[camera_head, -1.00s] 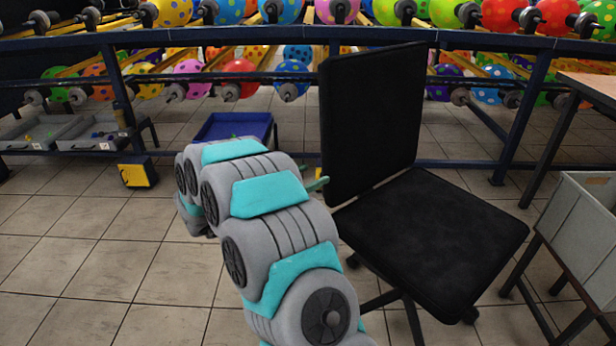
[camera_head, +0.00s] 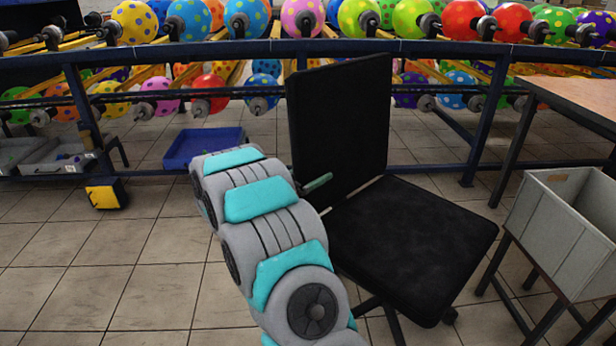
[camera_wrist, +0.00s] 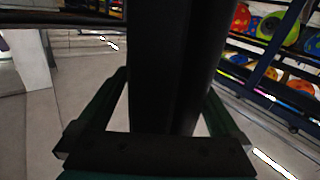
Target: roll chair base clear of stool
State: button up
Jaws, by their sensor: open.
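The black office chair (camera_head: 410,240) stands right of centre, its upright backrest (camera_head: 340,120) facing partly toward me. My arm reaches to the backrest's left edge. One green finger of my gripper shows in front of the backrest; the other is hidden in the head view. In the wrist view my gripper (camera_wrist: 165,90) is open, with a finger on either side of the dark upright backrest (camera_wrist: 175,60). Contact cannot be told. A dark-legged stand (camera_head: 519,312), perhaps the stool, is close right of the seat.
A grey bin (camera_head: 545,225) sits on that stand. A wooden-topped table (camera_head: 575,98) is at the right.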

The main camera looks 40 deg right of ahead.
jog(key=shift+c, duration=0.2)
grip_shut()
dwell(0.6)
